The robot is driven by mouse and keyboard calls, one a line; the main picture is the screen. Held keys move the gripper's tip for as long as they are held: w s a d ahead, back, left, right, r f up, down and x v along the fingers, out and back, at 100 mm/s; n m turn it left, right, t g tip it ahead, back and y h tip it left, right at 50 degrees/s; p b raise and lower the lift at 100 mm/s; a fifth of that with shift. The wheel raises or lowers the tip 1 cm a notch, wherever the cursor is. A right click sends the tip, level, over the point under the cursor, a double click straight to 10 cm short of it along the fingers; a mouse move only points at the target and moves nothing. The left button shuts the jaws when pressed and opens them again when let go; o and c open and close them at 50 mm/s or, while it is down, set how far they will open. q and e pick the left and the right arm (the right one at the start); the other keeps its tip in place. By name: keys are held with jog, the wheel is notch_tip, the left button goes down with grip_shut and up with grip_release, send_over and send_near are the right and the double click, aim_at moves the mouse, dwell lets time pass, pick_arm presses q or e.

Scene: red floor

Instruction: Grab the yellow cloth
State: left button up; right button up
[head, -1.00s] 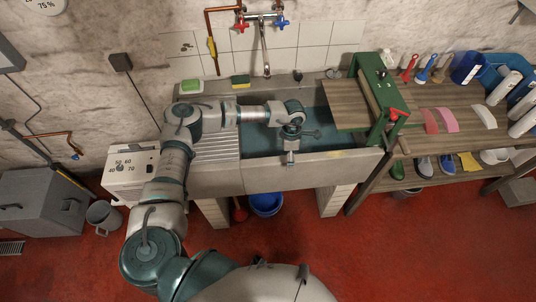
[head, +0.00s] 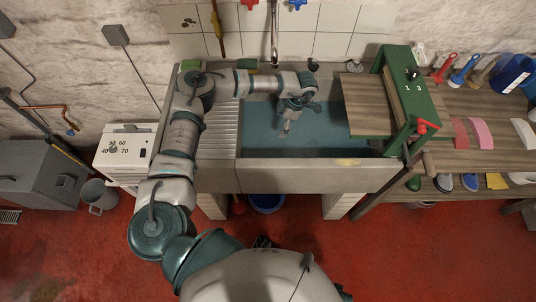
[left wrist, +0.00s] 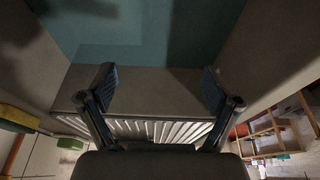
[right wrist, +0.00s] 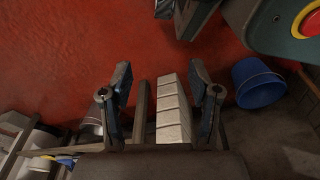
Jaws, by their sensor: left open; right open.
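My left gripper (head: 284,132) is open and empty above the sink basin, far to the left of the cloth. In the left wrist view its spread fingers (left wrist: 160,78) frame the basin wall. My right gripper (right wrist: 159,70) is open and empty in the right wrist view, with red floor and a pale brick support beyond it. It does not show in the head view.
The stone sink (head: 300,176) stands against the wall. A green-framed press (head: 412,85) is at its right end. The wooden bench (head: 455,158) holds brushes and pink pieces; shoes (head: 444,182) sit below. A blue bucket (right wrist: 259,82) stands on the floor. Red floor in front is open.

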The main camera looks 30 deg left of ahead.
pick_arm(q)
notch_tip(320, 180, down, 4)
jog(key=b, duration=0.2)
send_near(265, 152)
jog(key=f, duration=0.2)
jog(key=f+b, duration=0.1)
jog(key=shift+w+a+f, duration=0.3)
jog(key=shift+a, duration=0.1)
jog(key=shift+a+f, duration=0.2)
jog(key=shift+f, duration=0.05)
jog(key=f, duration=0.1)
jog(key=s+f, duration=0.1)
jog(key=f, duration=0.2)
jog(key=shift+s+a, duration=0.15)
jog(key=shift+s, duration=0.2)
jog(key=shift+f, duration=0.3)
jog(key=shift+a, duration=0.15)
jog(key=shift+c, duration=0.4)
jog(key=shift+a, duration=0.25)
jog(key=c, duration=1.2)
jog(key=shift+c, duration=1)
jog(key=shift+d, duration=0.2)
pick_arm(e)
jog(key=w+r, duration=0.4)
jog(key=r, duration=0.4)
jog(key=shift+w+a, duration=0.15)
jog(key=shift+a, duration=0.25)
